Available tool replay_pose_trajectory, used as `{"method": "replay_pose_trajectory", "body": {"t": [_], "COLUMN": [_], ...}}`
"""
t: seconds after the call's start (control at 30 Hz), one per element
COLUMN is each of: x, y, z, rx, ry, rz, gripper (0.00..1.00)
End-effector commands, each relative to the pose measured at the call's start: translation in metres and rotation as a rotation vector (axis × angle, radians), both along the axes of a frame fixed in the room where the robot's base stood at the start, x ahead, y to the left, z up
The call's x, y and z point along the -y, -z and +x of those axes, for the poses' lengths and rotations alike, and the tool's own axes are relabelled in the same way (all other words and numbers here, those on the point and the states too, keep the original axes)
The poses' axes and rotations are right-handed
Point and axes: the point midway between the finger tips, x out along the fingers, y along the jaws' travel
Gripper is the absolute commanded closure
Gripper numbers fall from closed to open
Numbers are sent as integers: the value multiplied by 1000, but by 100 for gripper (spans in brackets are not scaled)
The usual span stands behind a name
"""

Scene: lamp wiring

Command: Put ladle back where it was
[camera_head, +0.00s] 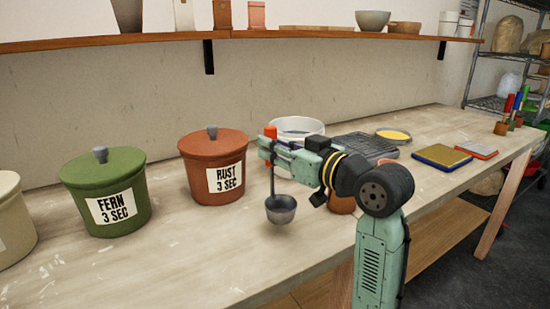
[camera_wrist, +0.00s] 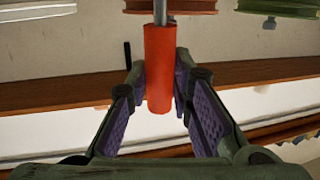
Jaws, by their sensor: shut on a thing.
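The ladle (camera_head: 281,210) has a grey metal bowl, a thin stem and an orange-red handle. It hangs upright with the bowl down, to the right of the rust bucket in the head view, seemingly above the table. My gripper (camera_head: 267,147) is shut on the handle near its top. In the wrist view the handle (camera_wrist: 159,72) stands between the two purple-padded fingers. The rust bucket (camera_head: 197,165) and the green fern bucket (camera_head: 77,182) have their lids on. A white round container (camera_head: 297,125) stands behind my gripper, partly hidden.
A cream bucket (camera_head: 12,225) is cut off at the left edge. A dark grey rack (camera_head: 368,143), a yellow-filled dish (camera_head: 393,136) and flat coloured blocks (camera_head: 441,157) lie to the right. A brown pot is mostly hidden behind my arm. A wall shelf (camera_head: 110,41) runs above. The table's front-left is clear.

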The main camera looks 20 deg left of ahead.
Motion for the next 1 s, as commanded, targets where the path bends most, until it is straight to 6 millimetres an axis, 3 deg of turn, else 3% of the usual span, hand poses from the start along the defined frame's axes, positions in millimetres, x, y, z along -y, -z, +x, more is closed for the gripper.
{"method": "replay_pose_trajectory", "body": {"t": [0.3,0.77,0.8,1.0], "x": [-1,-1,-1,-1], "y": [32,41,40,39], "z": [1,1,1,1], "rx": [-4,0,0,-1], "ry": [0,0,0,0], "rz": [2,1,0,0], "gripper": [100,100,78,64]}}
